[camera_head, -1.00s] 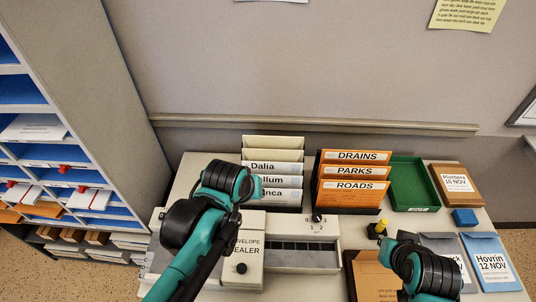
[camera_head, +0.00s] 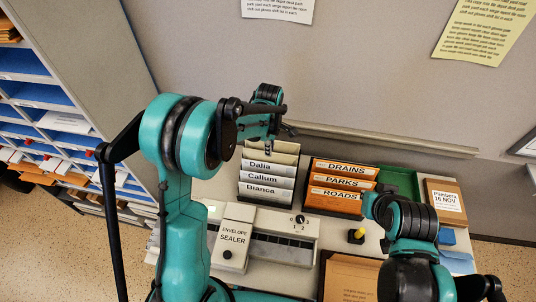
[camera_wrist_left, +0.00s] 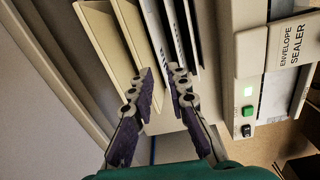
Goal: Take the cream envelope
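Two cream upright pieces stand at the back of the name rack (camera_head: 263,206), behind the Dalia, Callum and Bianca cards; I cannot tell which is the cream envelope (camera_head: 285,147). In the left wrist view they show as cream panels (camera_wrist_left: 105,45) at the upper left. My left gripper (camera_wrist_left: 160,72) is open, its fingertips a short gap apart at the rack's panels; no held thing is visible. In the head view it shows small, partly behind its own arm, above the rack's back (camera_head: 288,130).
The envelope sealer (camera_head: 233,238) stands in front of the rack. An orange file rack (camera_head: 335,200), a green tray (camera_head: 402,183) and a brown packet (camera_head: 445,200) are to the right. A brown folder (camera_head: 350,280) lies in front. The wall is close behind.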

